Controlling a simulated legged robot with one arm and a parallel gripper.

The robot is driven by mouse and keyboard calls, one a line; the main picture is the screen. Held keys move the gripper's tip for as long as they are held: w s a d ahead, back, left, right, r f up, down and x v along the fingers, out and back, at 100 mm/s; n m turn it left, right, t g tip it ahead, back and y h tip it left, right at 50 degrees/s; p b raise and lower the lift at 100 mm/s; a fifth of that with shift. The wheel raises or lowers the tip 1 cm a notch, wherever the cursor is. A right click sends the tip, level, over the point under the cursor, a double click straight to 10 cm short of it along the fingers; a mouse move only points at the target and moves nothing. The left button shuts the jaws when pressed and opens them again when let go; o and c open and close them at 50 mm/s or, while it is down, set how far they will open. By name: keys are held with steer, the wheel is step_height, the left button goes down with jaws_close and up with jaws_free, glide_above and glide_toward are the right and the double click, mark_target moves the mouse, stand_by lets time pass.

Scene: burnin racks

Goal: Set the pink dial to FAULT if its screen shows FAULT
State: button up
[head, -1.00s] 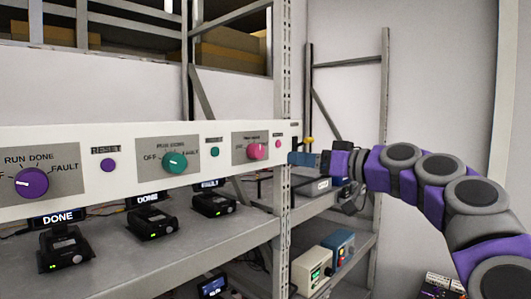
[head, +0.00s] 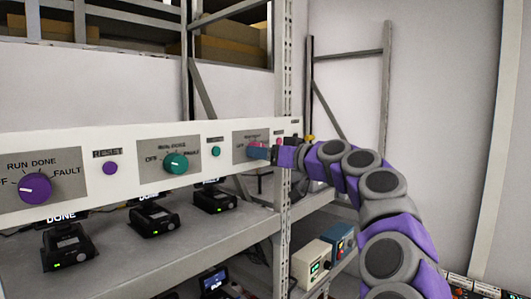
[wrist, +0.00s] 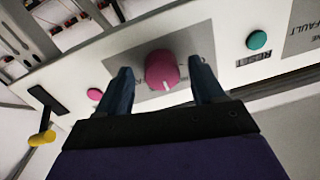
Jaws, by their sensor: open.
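The pink dial (wrist: 163,70) sits on a grey plate on the white panel. In the wrist view its white mark points toward the bottom of the picture. My gripper (wrist: 160,78) is open, with one blue finger on each side of the dial; I cannot tell whether they touch it. In the head view my gripper (head: 262,152) covers much of the pink dial (head: 253,147). The screen belonging to the pink dial is not readable; the device below it (head: 214,199) shows only a sliver of its display at the panel's lower edge.
The white panel (head: 120,143) also carries a purple dial (head: 35,188) and a teal dial (head: 176,164), with a purple button (head: 110,168) and a teal button (head: 216,151). A pink button (wrist: 95,94) lies close to one finger. A rack upright (head: 284,215) stands beside my arm.

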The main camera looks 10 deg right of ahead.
steer(key=c, duration=1.1)
steer(key=shift+o, duration=0.2)
steer(key=shift+m, duration=0.4)
steer(key=m+p, duration=0.4)
steer(key=m, duration=0.2)
steer(key=m+p, duration=0.3)
steer(key=m, duration=0.4)
steer(key=shift+s+a+p, duration=0.15)
steer(key=shift+a+p, duration=0.05)
steer(key=shift+p, duration=0.15)
steer(key=shift+m, duration=0.3)
